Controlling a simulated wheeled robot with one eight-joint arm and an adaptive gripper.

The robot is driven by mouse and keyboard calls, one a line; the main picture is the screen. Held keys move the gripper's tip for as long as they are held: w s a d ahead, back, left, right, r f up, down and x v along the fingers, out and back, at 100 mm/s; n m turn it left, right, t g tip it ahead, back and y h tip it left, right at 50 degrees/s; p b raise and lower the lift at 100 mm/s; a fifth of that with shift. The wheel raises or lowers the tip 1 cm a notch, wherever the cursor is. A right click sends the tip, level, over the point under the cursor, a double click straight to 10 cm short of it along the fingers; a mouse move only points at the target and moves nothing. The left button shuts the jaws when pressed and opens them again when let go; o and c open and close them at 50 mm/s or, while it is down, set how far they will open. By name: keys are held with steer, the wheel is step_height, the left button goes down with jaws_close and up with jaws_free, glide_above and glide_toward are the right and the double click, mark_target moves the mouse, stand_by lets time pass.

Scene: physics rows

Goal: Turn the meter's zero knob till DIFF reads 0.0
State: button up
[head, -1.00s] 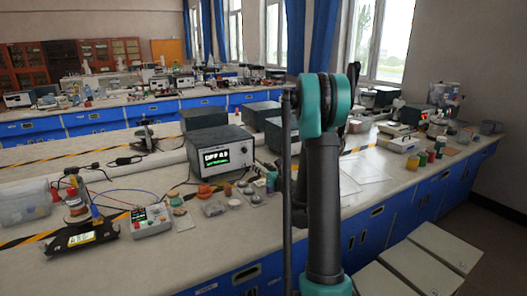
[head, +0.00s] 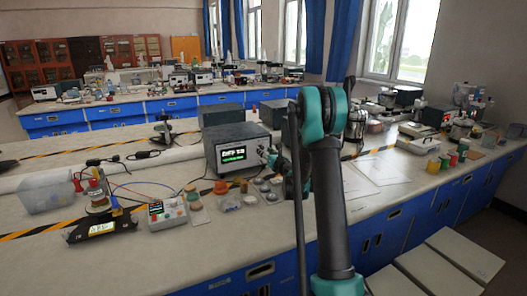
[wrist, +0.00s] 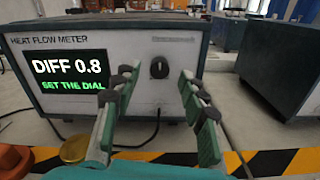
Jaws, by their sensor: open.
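The heat flow meter (wrist: 120,110) is a grey box with a dark casing, and it also shows on the bench in the head view (head: 222,168). Its green-lit display (wrist: 68,80) reads DIFF 0.8, with SET THE DIAL below. The dark zero knob (wrist: 159,68) is on the front panel, right of the display. In the wrist view my gripper (wrist: 157,80) is open, with one finger to each side of the knob and neither visibly touching it. In the head view my gripper (head: 270,157) is at the meter's right front and hides the knob.
An orange object (wrist: 14,160) and a brass-coloured disc (wrist: 75,149) lie low on the left in the wrist view. A dark box (wrist: 276,75) stands to the right of the meter. A control box with buttons (head: 168,214) stands on the near bench.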

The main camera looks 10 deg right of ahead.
mark_target(261, 148)
steer(key=shift+x, duration=1.1)
jaws_close()
